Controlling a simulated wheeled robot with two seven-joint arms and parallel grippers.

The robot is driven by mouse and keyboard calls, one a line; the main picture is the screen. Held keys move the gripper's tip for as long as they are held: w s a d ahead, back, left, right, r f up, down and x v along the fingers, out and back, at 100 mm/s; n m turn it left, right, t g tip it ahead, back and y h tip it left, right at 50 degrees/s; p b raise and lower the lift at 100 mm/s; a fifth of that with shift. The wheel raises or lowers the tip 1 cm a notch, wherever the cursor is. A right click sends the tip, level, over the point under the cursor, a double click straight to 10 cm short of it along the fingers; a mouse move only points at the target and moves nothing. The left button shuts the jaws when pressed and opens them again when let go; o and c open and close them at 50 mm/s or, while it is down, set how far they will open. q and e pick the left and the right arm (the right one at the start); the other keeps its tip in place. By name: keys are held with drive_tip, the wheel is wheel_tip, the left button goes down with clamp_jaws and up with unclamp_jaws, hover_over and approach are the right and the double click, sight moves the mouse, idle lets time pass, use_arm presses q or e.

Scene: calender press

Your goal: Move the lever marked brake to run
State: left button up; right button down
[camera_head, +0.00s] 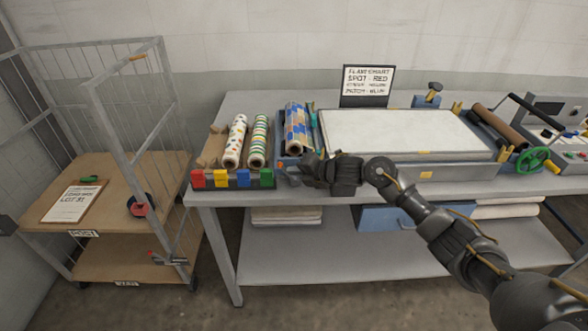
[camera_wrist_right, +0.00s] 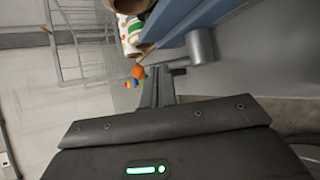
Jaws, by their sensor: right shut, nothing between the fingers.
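A lever with an orange ball knob (camera_wrist_right: 138,71) shows in the right wrist view, just beyond and left of my fingertips. Its shaft runs toward a grey cylindrical hub (camera_wrist_right: 201,47) on the side of a blue frame. I cannot read any brake or run marking on it. In the head view the lever is mostly hidden by my gripper, at the left end of the press table. My right gripper (camera_head: 292,171) is shut and empty, close to the knob; whether it touches, I cannot tell. It also shows in the right wrist view (camera_wrist_right: 160,72). My left gripper is not in view.
The press bed (camera_head: 400,135) lies on a grey workbench (camera_head: 330,265). Patterned rolls (camera_head: 258,140) and coloured blocks (camera_head: 220,179) sit left of my gripper. A green handwheel (camera_head: 533,159) is at the right. A wire-sided trolley (camera_head: 115,205) stands left of the bench.

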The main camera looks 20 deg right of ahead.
drive_tip(key=shift+w+a, duration=0.15)
drive_tip(key=shift+w+a+f, duration=0.15)
drive_tip(key=shift+a, duration=0.05)
drive_tip(key=shift+w+a+g+h, duration=0.1)
drive_tip(key=shift+a+g+h, duration=0.15)
drive_tip(key=shift+h, duration=0.25)
drive_tip(key=shift+n, duration=0.3)
drive_tip(key=shift+s+a+f, duration=0.1)
drive_tip(key=shift+s+a, duration=0.05)
drive_tip(key=shift+s, duration=0.05)
